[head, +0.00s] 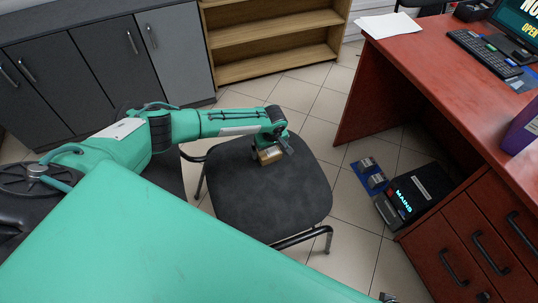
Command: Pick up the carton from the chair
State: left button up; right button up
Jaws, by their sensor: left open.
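The carton (270,156) is a small brown box on the seat of the dark grey chair (262,205), towards the seat's back left part. My left gripper (277,147) is over the carton, with the arm reaching in from the left. The gripper hides the upper part of the carton. The jaws are open, and I cannot tell whether they touch the carton. My right gripper does not show.
A red-brown desk (424,60) with a keyboard (484,52) and a monitor stands at the right. A black box (418,190) sits on the floor beside its drawers. Grey cabinets (110,58) and a wooden shelf (270,45) line the back.

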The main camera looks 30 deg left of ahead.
aim_at(269, 151)
pick_arm(q)
jog(key=shift+w+a+f+b, duration=0.1)
jog(key=shift+w+f+b, duration=0.05)
jog(key=shift+f, duration=0.65)
jog(key=shift+w+a+f+b, duration=0.1)
jog(key=shift+f+b, duration=0.05)
jog(key=shift+f, duration=0.6)
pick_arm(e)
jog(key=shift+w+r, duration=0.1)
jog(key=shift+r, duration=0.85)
pick_arm(q)
jog(key=shift+c, duration=0.2)
jog(key=c, duration=1)
